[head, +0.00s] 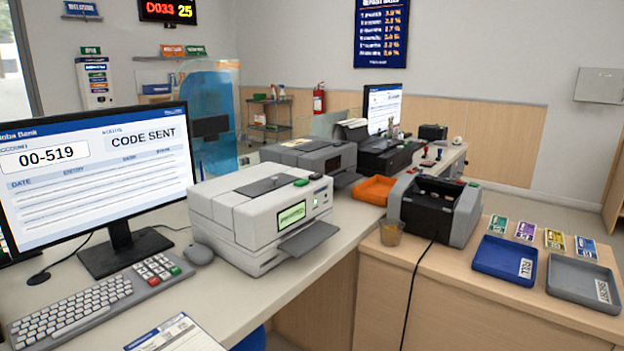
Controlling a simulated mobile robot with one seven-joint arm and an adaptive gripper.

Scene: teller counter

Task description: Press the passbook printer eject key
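A white-and-grey printer (248,222), which looks like the passbook printer, stands on the counter in the middle of the head view. Its front has a small lit green display (291,215) with text too small to read, and a grey tray (308,238) juts out below it. A small green key (301,182) sits on its top near the front right edge; its lettering cannot be read, so I cannot tell whether it is the eject key. A small light spot shows beside the display. My gripper is not in view.
A monitor (95,175) reading "CODE SENT", a keyboard (75,312) and a mouse (198,254) are left of the printer. A darker grey machine (318,157) stands close behind. An orange tray (374,190), a cup (391,233) and a note counter (436,208) are at right.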

